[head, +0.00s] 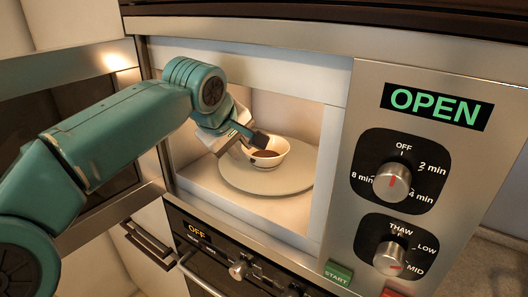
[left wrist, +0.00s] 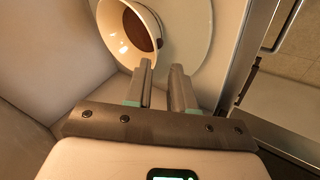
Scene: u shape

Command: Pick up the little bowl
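The little bowl (head: 272,163) is white with brown contents and stands upright on the round plate (head: 262,182) inside the open microwave. It also shows in the left wrist view (left wrist: 112,28), at the upper left. My left gripper (head: 254,142) reaches into the microwave and is at the bowl's near left rim, partly covering it. In the left wrist view its two fingers (left wrist: 161,72) are apart, with the bowl's edge just beyond the fingertips. I cannot tell whether a finger touches the rim. My right gripper is not in view.
The microwave door (head: 70,75) stands open on the left, beside my left arm. The opening's side walls are close around the gripper. A control panel (head: 410,170) with two knobs and an "OPEN" display is on the right. An oven front (head: 225,255) is below.

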